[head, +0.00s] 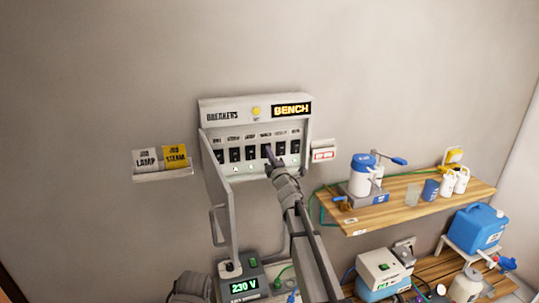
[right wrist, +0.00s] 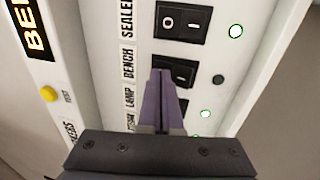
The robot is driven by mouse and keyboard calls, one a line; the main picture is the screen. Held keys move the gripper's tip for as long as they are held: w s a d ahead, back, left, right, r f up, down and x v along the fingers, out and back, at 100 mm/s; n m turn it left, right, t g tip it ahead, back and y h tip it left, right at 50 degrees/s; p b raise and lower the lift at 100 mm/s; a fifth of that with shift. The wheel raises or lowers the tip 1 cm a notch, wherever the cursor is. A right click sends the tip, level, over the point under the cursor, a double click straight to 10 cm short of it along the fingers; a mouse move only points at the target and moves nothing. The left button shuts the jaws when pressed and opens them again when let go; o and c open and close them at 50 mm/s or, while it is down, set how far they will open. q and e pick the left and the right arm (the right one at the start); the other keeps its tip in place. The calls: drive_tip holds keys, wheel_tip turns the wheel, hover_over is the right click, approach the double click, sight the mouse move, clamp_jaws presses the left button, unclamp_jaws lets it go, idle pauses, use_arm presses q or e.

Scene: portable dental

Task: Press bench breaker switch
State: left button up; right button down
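The breaker box (head: 255,112) hangs on the wall with its door open to the left and a lit BENCH display (head: 291,109). The bench breaker switch (right wrist: 180,72) is a black rocker beside the BENCH label in the right wrist view; the light beside it is dark. In the head view it is the second switch from the right (head: 281,148). My right gripper (right wrist: 163,74) is shut and empty. Its tips overlap the lower left edge of the bench switch in the wrist view; I cannot tell if they touch. The lamp switch is partly hidden behind the fingers. My left gripper's fingers do not show.
The sealer switch (right wrist: 182,22) is next to the bench switch, with a green light lit. A card holder (head: 163,175) with LAMP and STEAM cards is on the wall at left. A wooden shelf (head: 400,212) with bottles stands at right. A 230 V unit (head: 245,282) sits below the box.

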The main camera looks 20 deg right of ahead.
drive_tip(key=s+r+p, duration=0.3)
drive_tip(key=s, duration=1)
drive_tip(key=shift+s+d, duration=0.2)
drive_tip(key=shift+s, duration=0.2)
drive_tip(key=shift+d+f, duration=0.1)
drive_tip(key=s+f+m+g+h, duration=0.2)
drive_tip(key=s+f+m+g, duration=0.45)
drive_tip(key=f, duration=0.35)
drive_tip(key=s+f+m+g+h, duration=0.2)
drive_tip(key=s+f+m+g, duration=0.35)
drive_tip(key=f+m, duration=0.35)
drive_tip(key=s+a+f+m+g+y, duration=0.15)
drive_tip(key=s+a+f+g, duration=0.3)
drive_tip(key=s, duration=0.45)
drive_tip(key=s+a+f+m+g+y, duration=0.1)
drive_tip(key=s+a+f+g+y, duration=0.15)
drive_tip(key=s+a, duration=0.45)
drive_tip(key=s+a+n+g+h, duration=0.1)
drive_tip(key=s+a+n+h, duration=0.1)
drive_tip(key=s+a, duration=0.5)
drive_tip(key=shift+s+a+f+n+g, duration=0.2)
drive_tip(key=shift+a+n+g, duration=0.2)
drive_tip(key=shift+a+n, duration=0.25)
